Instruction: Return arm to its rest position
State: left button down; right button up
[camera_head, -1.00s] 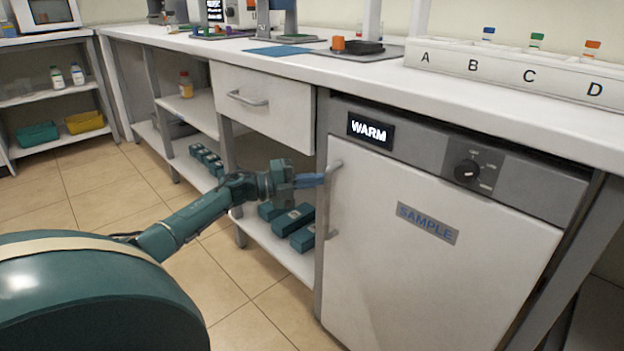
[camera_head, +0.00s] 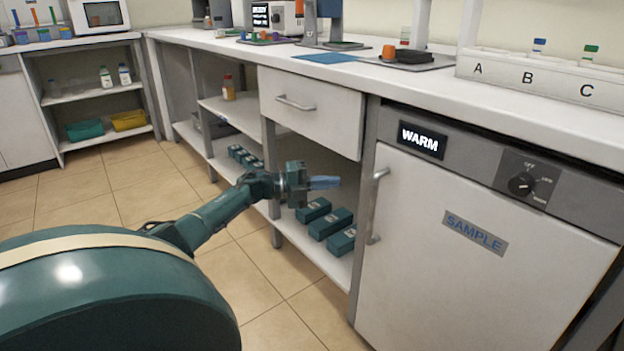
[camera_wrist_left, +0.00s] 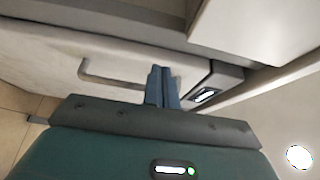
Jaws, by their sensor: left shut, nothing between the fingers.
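My left gripper (camera_head: 325,183) is shut and empty. It is in front of the open shelf bay under the drawer, left of the closed cabinet door and apart from its handle (camera_head: 376,205). In the left wrist view its two blue fingers (camera_wrist_left: 162,88) lie together, with a door and its handle (camera_wrist_left: 118,80) beyond them. The cabinet door (camera_head: 455,245) bears a SAMPLE label, and the panel above it reads WARM (camera_head: 421,139). My right gripper is not in view.
The white bench top (camera_head: 480,95) runs above the cabinet. A closed drawer (camera_head: 310,105) is above the shelf bay. Several teal boxes (camera_head: 330,224) lie on the lower shelf (camera_head: 300,245). A labelled rack (camera_head: 510,72) stands on the bench. The tiled floor (camera_head: 110,185) on the left is clear.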

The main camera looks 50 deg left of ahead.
pick_arm(q)
jog(key=shift+s+a+b, duration=0.2)
jog(key=shift+a, duration=0.8)
jog(key=shift+s+a+b, duration=0.15)
jog(key=shift+s+a, duration=0.05)
jog(key=shift+a, duration=0.8)
